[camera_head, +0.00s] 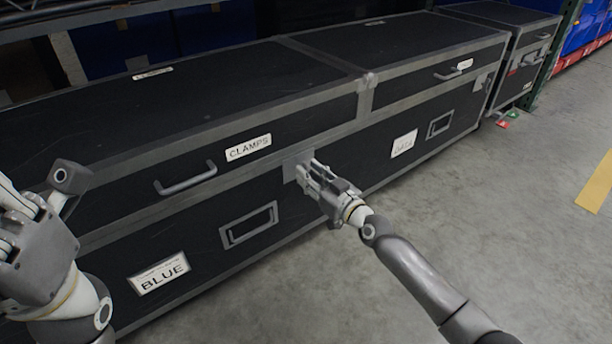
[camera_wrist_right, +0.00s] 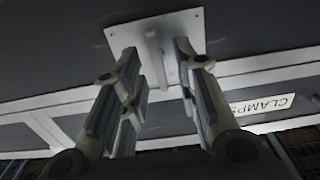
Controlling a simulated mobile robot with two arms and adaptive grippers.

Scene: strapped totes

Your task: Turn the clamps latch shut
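The long black case lid with the CLAMPS label (camera_head: 248,147) is closed, with a grey handle (camera_head: 186,179) to the label's left. The clamps latch (camera_head: 290,166) is a grey plate on the case front, right of and below the label, mostly covered by my right gripper (camera_head: 311,174). In the right wrist view the latch plate (camera_wrist_right: 186,22) has a narrow raised tab (camera_wrist_right: 154,47). My right gripper's open fingers (camera_wrist_right: 154,55) stand on either side of this tab, with gaps showing. My left gripper (camera_head: 14,215) is at the left edge, apart from the latch; its opening is unclear.
A second lid section with its own handle (camera_head: 453,74) and a label (camera_head: 404,143) below continues to the right. A BLUE label (camera_head: 159,273) and a recessed frame (camera_head: 249,225) are on the lower front. The concrete floor (camera_head: 520,220) at right is clear.

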